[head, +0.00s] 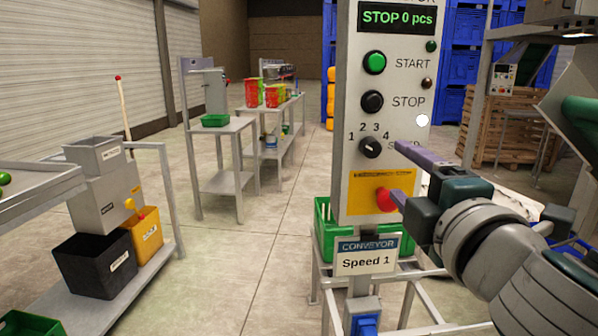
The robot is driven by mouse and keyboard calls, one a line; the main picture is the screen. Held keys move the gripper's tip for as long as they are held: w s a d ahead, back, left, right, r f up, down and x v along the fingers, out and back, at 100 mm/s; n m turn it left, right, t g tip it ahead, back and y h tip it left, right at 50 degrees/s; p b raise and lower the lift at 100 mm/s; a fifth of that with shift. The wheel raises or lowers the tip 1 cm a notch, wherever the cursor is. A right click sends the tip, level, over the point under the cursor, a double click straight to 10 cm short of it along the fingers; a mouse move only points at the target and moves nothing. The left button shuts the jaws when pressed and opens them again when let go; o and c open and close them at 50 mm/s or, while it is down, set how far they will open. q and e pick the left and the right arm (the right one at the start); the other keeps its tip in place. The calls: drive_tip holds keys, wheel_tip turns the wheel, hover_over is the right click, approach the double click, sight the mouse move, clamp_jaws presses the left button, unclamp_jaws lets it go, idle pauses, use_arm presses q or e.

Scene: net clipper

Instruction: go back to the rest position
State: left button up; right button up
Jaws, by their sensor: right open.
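My right gripper (398,172) is open and empty, with its arm coming in from the lower right. Its purple upper finger overlaps the conveyor control panel (350,150) near the speed knob (370,146). Its lower fingertip lies beside the red button (387,199) on a yellow plate; I cannot tell whether they touch. The panel's display (397,18) reads "STOP 0 pcs". The green START button (374,62) and the black STOP button (372,102) are clear of the gripper. My left gripper is out of view.
A "Speed 1" sign (367,256) hangs below the panel, with a green crate (325,236) behind. At left stand a grey machine (103,190), a black bin (97,266) and a yellow bin (147,234). Open floor (225,265) lies between them and the panel.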

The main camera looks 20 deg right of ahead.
drive_tip(key=shift+s, duration=0.15)
idle(0.3)
drive_tip(key=s+a+f+m+g+y+p, duration=0.1)
drive_tip(key=s+a+f+m+g+y, duration=0.1)
drive_tip(key=s+a+f+m+g, duration=0.45)
drive_tip(key=s+a+f+m+g+y+p, duration=0.1)
drive_tip(key=s+m+g+y+p, duration=0.15)
drive_tip(key=s, duration=0.65)
drive_tip(key=s+a+f+m+g+y, duration=0.25)
drive_tip(key=s+a+g, duration=0.2)
drive_tip(key=s, duration=0.35)
wheel_tip(320, 180, up, 37)
drive_tip(key=d+h+p, duration=0.1)
drive_tip(key=p, duration=3.7)
drive_tip(key=shift+w+d+m, duration=0.3)
drive_tip(key=shift+w+m, duration=0.05)
drive_tip(key=shift+m, duration=0.1)
